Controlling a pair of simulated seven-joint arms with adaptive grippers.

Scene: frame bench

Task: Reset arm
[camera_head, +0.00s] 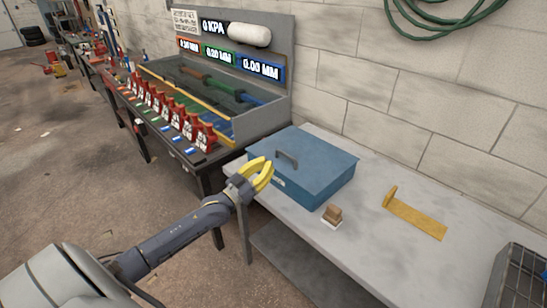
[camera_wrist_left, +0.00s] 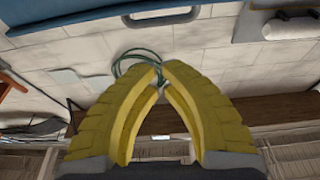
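My left gripper (camera_head: 268,164) has yellow fingers and is at the left front edge of the grey table (camera_head: 290,205), in front of the blue box. In the left wrist view its fingertips (camera_wrist_left: 162,65) come together, and nothing is held between them. The left arm reaches in from the lower left of the head view. My right gripper is in neither view.
A blue box with a handle (camera_head: 325,165) stands on the table. A small brown block (camera_head: 333,212), a yellow bracket (camera_head: 415,217) and a dark crate (camera_head: 520,280) lie to its right. A gauge bench (camera_head: 245,125) stands behind left. A green hose (camera_head: 440,22) hangs on the wall.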

